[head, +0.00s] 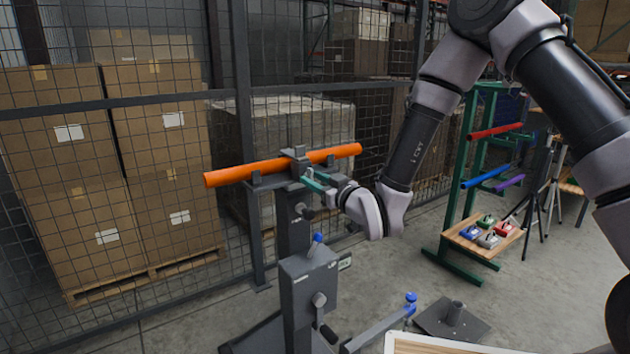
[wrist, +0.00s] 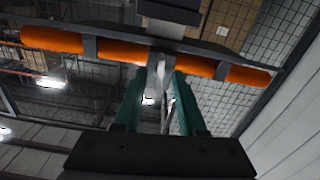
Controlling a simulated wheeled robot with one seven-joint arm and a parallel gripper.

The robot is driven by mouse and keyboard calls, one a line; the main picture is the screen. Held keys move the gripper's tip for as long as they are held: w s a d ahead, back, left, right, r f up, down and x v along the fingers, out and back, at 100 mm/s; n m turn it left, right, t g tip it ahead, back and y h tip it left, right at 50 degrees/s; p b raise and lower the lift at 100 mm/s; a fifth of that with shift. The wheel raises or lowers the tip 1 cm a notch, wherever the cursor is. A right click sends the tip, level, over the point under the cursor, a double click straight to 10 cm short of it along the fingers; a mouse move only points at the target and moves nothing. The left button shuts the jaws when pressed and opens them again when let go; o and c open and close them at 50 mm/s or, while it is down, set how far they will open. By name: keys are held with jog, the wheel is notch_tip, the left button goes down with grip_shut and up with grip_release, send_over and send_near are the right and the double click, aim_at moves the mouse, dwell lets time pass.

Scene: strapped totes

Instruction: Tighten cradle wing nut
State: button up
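An orange pipe (head: 232,174) lies across the dark grey cradle (head: 262,184) on top of a grey stand. It also spans the top of the wrist view (wrist: 110,48). A dark clamp block (head: 296,154) sits over the pipe's middle. My gripper (head: 308,179), with green fingers, is at the near side of the cradle, just below the pipe. In the wrist view, a light grey upright piece, apparently the wing nut (wrist: 155,76), stands between my fingertips (wrist: 158,78). The fingers look apart, with gaps on both sides of it. The nut is not clearly distinguishable in the head view.
A wire mesh fence (head: 120,101) with stacked cartons (head: 62,150) stands behind the stand (head: 310,275). A green rack (head: 455,190) with coloured bars and a wooden shelf (head: 470,243) is at right. A metal floor base (head: 453,320) lies front right. Floor between stand and rack is mostly clear.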

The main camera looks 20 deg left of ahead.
jog(key=v, duration=1.1)
jog(key=shift+w, duration=0.1)
jog(key=w+d+r+m+h, duration=0.3)
jog(key=w+d+r+h, duration=0.25)
jog(key=w+d, duration=0.35)
jog(key=w+d+r+m+h, duration=0.1)
jog(key=d+r+m+h, duration=0.5)
jog(key=d, duration=0.7)
jog(key=s+d+r+m+g, duration=0.2)
jog(key=s+d+r, duration=0.3)
jog(key=s, duration=0.5)
jog(key=s+d+r+m+g, duration=0.2)
jog(key=s+d+r+m, duration=0.2)
jog(key=s+d, duration=0.5)
jog(key=shift+s+d+r+g, duration=0.35)
jog(key=shift+s+r, duration=0.25)
jog(key=shift+s, duration=0.25)
